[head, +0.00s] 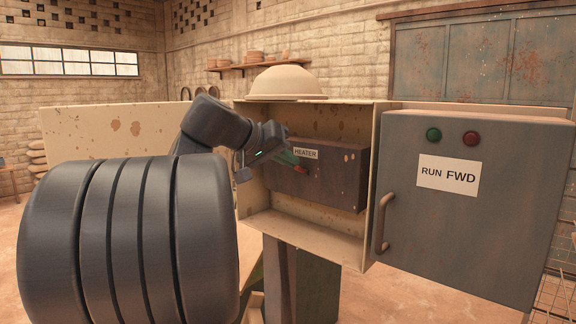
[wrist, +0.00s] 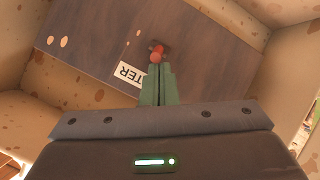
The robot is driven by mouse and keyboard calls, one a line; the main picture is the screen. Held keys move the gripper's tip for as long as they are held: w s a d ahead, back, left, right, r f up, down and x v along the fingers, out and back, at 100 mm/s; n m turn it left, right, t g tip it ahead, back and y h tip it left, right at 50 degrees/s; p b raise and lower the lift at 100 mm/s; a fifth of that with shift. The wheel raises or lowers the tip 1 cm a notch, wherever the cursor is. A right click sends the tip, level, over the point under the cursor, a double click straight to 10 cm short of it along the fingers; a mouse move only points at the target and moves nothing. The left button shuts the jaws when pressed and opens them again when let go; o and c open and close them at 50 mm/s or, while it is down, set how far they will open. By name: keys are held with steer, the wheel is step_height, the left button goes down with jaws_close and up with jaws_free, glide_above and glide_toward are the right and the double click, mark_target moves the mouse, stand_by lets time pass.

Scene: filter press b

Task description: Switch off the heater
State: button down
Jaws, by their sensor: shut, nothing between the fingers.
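The heater box (head: 335,182) is a dark brown unit inside an open cream cabinet, with a white label (head: 305,153) reading HEATER. A small red knob (head: 300,170) sits on its front below the label. In the wrist view the red knob (wrist: 156,57) shows against a dark mount on the box face, just beyond my fingertips. My gripper (head: 293,163) has green fingers, shut together and empty. In the wrist view the fingertips (wrist: 158,67) appear at or very near the knob; I cannot tell whether they touch it.
A pale bowl-like dome (head: 286,82) sits on top. Cabinet walls closely surround the heater box.

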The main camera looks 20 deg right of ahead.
steer(key=shift+f+b, duration=0.2)
steer(key=shift+b, duration=0.1)
steer(key=f+t+h+b, duration=0.1)
steer(key=h+b, duration=0.1)
steer(key=b, duration=0.5)
steer(key=f+t+h+b, duration=0.1)
steer(key=h+b, duration=0.1)
steer(key=b, duration=0.6)
steer(key=a+f+m+t+h+b, duration=0.1)
steer(key=h+b, duration=0.2)
steer(key=b, duration=0.5)
steer(key=shift+s+a+f, duration=0.1)
steer(key=shift+s+f, duration=0.2)
steer(key=shift+f, duration=0.05)
steer(key=shift+f+b, duration=0.15)
steer(key=shift+b, duration=1)
steer(key=shift+r+h, duration=0.2)
steer(key=shift+h, duration=0.1)
steer(key=shift+s, duration=0.1)
